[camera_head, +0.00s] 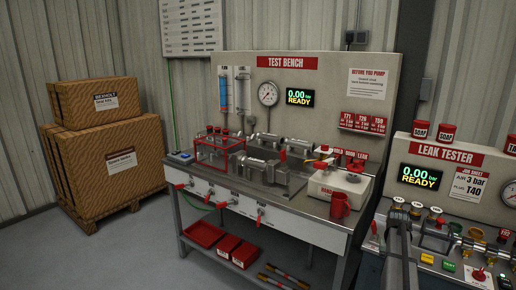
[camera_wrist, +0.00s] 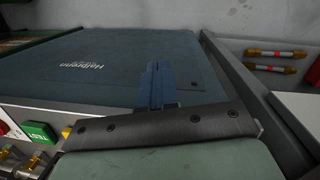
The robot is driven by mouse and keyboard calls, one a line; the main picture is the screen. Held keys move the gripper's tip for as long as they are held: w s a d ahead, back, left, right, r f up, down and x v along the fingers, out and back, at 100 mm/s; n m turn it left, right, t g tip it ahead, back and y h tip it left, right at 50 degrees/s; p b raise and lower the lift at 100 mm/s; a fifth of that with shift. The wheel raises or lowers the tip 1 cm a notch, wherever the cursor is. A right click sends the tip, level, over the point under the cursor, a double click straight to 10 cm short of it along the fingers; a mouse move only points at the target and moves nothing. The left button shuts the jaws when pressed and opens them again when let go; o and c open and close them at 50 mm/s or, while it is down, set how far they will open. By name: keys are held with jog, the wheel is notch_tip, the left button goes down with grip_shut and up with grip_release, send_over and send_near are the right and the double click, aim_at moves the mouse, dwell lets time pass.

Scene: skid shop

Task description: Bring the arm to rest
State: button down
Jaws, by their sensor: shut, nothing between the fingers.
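My gripper (camera_wrist: 154,70) shows in the wrist view, its two dark blue fingers pressed together with nothing between them. It points over a dark teal mat or panel (camera_wrist: 90,65) with pale lettering. I cannot tell whether the fingertips touch that surface or how far above it they are. In the head view, a grey part of what looks like my arm (camera_head: 399,250) stands at the lower right, in front of the leak tester (camera_head: 445,152). The fingers cannot be made out in that view.
A green TEST button (camera_wrist: 40,132) and brass fittings lie left of my gripper in the wrist view. Red-and-brass tubes (camera_wrist: 276,54) lie right. Floor at left is clear before stacked boxes (camera_head: 100,155).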

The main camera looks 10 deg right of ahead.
jog(key=s+a+f+n+g, duration=0.15)
jog(key=s+a+f, duration=0.35)
jog(key=a+f, duration=0.85)
jog(key=s+a+f+n+g, duration=0.15)
jog(key=s+a+f, duration=0.35)
jog(key=a+f, duration=0.8)
jog(key=s+a+f+n, duration=0.1)
jog(key=s+a+f, duration=0.2)
jog(key=s+a, duration=0.3)
jog(key=s+a+f+n+g, duration=0.1)
jog(key=s+a+f, duration=0.2)
jog(key=s, duration=0.9)
jog(key=s+a+f+n+g, duration=0.1)
jog(key=s+a+f, duration=0.2)
jog(key=s+a, duration=0.6)
jog(key=shift+s+a+f+n, duration=0.15)
jog(key=shift+s+f+n, duration=0.1)
jog(key=shift+f+n, duration=0.15)
jog(key=c, duration=1.8)
grip_release()
jog(key=shift+r, duration=0.1)
